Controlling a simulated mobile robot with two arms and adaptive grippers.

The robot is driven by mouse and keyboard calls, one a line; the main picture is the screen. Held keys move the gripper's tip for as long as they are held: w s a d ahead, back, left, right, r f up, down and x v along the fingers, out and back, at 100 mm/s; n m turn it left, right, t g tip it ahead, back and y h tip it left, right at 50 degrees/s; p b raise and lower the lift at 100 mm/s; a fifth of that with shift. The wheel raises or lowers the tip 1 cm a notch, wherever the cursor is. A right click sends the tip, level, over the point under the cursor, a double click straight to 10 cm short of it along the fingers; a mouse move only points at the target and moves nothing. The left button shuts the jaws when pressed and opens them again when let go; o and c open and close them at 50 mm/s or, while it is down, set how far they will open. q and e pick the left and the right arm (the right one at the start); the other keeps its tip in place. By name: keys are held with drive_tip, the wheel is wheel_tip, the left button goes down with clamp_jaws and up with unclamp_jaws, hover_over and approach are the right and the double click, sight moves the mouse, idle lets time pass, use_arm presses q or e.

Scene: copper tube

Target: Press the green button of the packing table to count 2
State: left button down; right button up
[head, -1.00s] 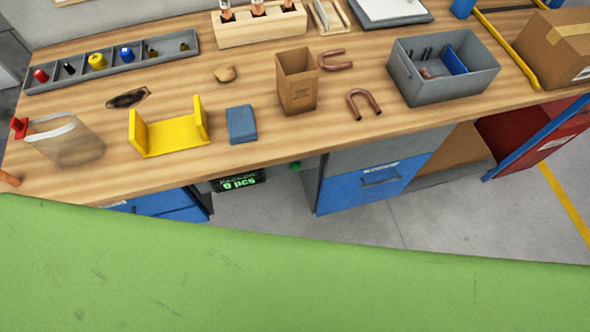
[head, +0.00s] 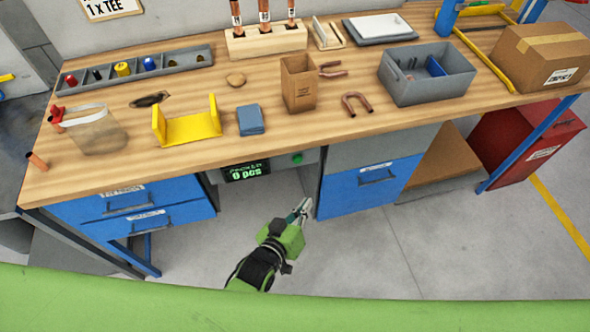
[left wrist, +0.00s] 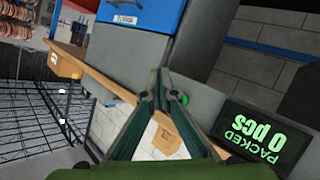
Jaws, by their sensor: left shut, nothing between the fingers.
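The green button (head: 297,158) sits on the grey panel under the front edge of the packing table (head: 330,130). Left of it, the counter display (head: 246,171) reads 0 pcs. My left gripper (head: 303,204) is shut and empty, below and in front of the button, apart from it in the head view. In the left wrist view the fingers (left wrist: 157,82) point toward the panel, and the button (left wrist: 185,98) shows just right of the fingertips, partly hidden. The display (left wrist: 262,135) is at the lower right there. My right gripper is not in view.
Blue drawers (head: 135,205) stand left of the panel and a blue drawer cabinet (head: 370,180) right of it. On the tabletop are a yellow bracket (head: 187,127), a cardboard box (head: 298,85) and a grey bin (head: 428,80). The floor in front is clear.

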sight(298, 159)
use_arm(q)
drive_tip(key=r, duration=0.3)
drive_tip(key=shift+w+d+r+t, duration=0.1)
drive_tip(key=shift+d+r+t, duration=0.2)
drive_tip(key=shift+d, duration=0.1)
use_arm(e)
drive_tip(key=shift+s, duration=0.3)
use_arm(q)
drive_tip(key=shift+f, duration=0.1)
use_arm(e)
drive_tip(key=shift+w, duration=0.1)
